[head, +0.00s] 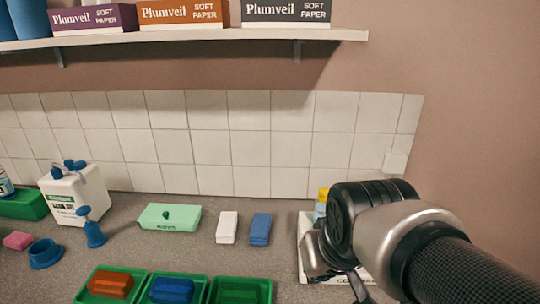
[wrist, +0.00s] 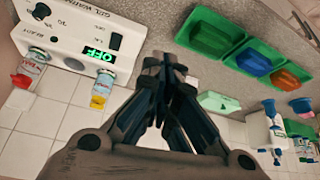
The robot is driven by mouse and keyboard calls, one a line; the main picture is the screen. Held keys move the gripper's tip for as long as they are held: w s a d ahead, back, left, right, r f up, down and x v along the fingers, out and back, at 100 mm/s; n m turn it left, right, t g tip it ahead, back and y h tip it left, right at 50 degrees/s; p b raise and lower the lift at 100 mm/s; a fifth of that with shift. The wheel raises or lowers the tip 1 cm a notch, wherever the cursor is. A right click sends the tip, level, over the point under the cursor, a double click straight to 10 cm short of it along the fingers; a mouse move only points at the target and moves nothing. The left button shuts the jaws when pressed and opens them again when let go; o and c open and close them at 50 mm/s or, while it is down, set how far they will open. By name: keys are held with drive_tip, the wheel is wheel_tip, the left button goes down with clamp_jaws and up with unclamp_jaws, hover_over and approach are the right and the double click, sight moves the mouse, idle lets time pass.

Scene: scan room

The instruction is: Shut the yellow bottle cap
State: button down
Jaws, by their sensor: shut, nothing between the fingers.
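The yellow cap (head: 323,193) tops a pale blue bottle (head: 319,210) at the white gel warmer (head: 306,232), partly behind my arm in the head view. In the wrist view the yellow cap (wrist: 98,101) and its bottle (wrist: 104,84) show at the edge of the warmer (wrist: 72,20), whose display reads OFF. Whether the cap's lid is up or down is too small to tell. My gripper (wrist: 163,62) is shut and empty, in front of the warmer and apart from the yellow cap, which lies to its left in the wrist view.
A red-capped bottle (wrist: 26,75) stands at the warmer's other end. Green trays (head: 120,280) hold coloured blocks. A mint box (head: 169,217), a white block (head: 227,227) and a blue block (head: 260,229) lie left of the warmer. A tiled wall (head: 200,140) stands behind.

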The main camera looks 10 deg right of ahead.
drive_tip(key=w+d+r+m+p, duration=0.1)
drive_tip(key=w+d+r+p, duration=0.5)
drive_tip(key=w+r+p, duration=0.45)
drive_tip(key=m+h+p, duration=0.1)
drive_tip(key=p, duration=0.3)
hover_over(326, 191)
drive_tip(key=s, duration=0.1)
drive_tip(key=f, duration=0.9)
drive_tip(key=shift+s+a, duration=0.1)
drive_tip(key=shift+s, duration=0.1)
drive_tip(key=shift+s+f+b, duration=0.25)
drive_tip(key=shift+f+b, duration=0.05)
drive_tip(key=shift+f, duration=0.95)
drive_tip(key=shift+s+a+f+t, duration=0.1)
drive_tip(key=shift+s+f+t, duration=0.15)
drive_tip(key=shift+f, duration=0.4)
